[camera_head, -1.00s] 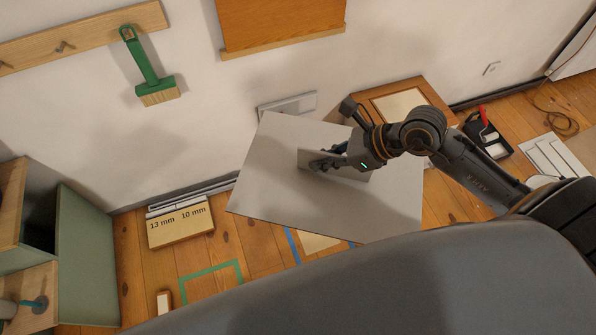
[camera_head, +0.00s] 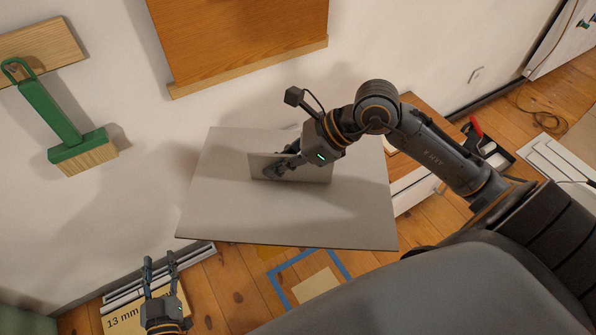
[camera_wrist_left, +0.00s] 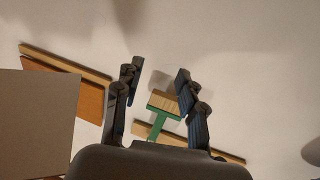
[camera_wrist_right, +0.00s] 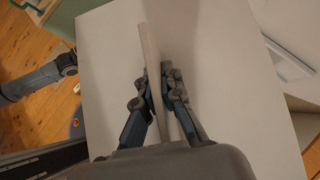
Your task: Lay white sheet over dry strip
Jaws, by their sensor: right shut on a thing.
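The white sheet (camera_head: 250,212) is a large flat panel with an upright plate-like grip (camera_head: 318,168) on its upper face. My right gripper (camera_head: 277,169) is shut on that grip and holds the sheet above the floor. The right wrist view shows the fingers (camera_wrist_right: 163,98) on both sides of the grip. My left gripper (camera_head: 160,272) is open and empty at the lower left, above a wooden block marked 13 mm. The left wrist view shows its fingers (camera_wrist_left: 160,95) apart. A blue tape outline (camera_head: 283,289) with a pale patch (camera_head: 314,285) lies on the floor, partly hidden. I cannot tell which area is the dry strip.
A green brush (camera_head: 65,125) hangs on the wall at the left, near a wooden board (camera_head: 245,40). A black tray (camera_head: 489,150) with a roller and pale panels (camera_head: 556,157) lie at the right. A wooden box (camera_head: 415,115) stands behind my right arm.

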